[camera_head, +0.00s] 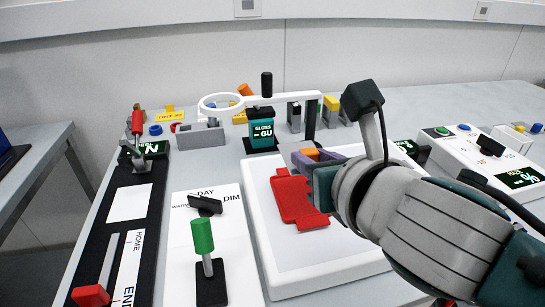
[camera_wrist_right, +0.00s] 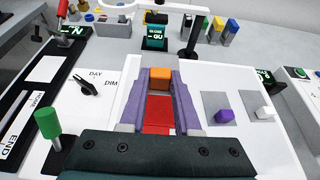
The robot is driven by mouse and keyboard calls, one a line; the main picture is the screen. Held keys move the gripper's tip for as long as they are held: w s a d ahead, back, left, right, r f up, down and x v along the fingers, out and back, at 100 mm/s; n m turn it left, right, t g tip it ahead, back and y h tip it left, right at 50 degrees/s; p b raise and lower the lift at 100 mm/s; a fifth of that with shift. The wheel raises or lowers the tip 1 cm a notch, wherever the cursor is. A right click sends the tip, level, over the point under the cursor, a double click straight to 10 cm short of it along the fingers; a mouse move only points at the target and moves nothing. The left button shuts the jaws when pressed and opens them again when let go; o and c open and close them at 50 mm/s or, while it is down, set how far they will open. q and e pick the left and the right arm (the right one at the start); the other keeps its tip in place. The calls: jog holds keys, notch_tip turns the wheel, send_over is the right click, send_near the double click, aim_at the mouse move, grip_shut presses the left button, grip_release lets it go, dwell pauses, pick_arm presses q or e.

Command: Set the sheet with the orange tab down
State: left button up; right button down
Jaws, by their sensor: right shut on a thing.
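The red sheet (camera_head: 291,198) is over the left part of a white panel (camera_head: 300,253); I cannot tell whether it touches the panel. Its orange tab (camera_wrist_right: 159,75) shows between the purple fingers of my right gripper (camera_wrist_right: 160,84), and red (camera_wrist_right: 160,115) shows below it. My right gripper (camera_head: 309,158) is shut on the tab, at the upper right of the sheet in the head view. The gripper and arm hide the sheet's right side. My left gripper is not in view.
A white ring magnifier (camera_head: 222,104) on an arm stands behind the panel. A green-topped lever (camera_head: 203,236) and a DAY/DIM knob (camera_head: 205,204) are left of it. Purple (camera_wrist_right: 224,115) and white (camera_wrist_right: 264,112) knobs sit at the right in the wrist view.

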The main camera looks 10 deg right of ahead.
aim_at(308, 214)
notch_tip(308, 214, down, 4)
jog(key=shift+r+b, duration=0.1)
jog(key=shift+b, duration=0.45)
notch_tip(308, 214, down, 4)
jog(key=shift+r+b, duration=0.1)
jog(key=shift+b, duration=0.95)
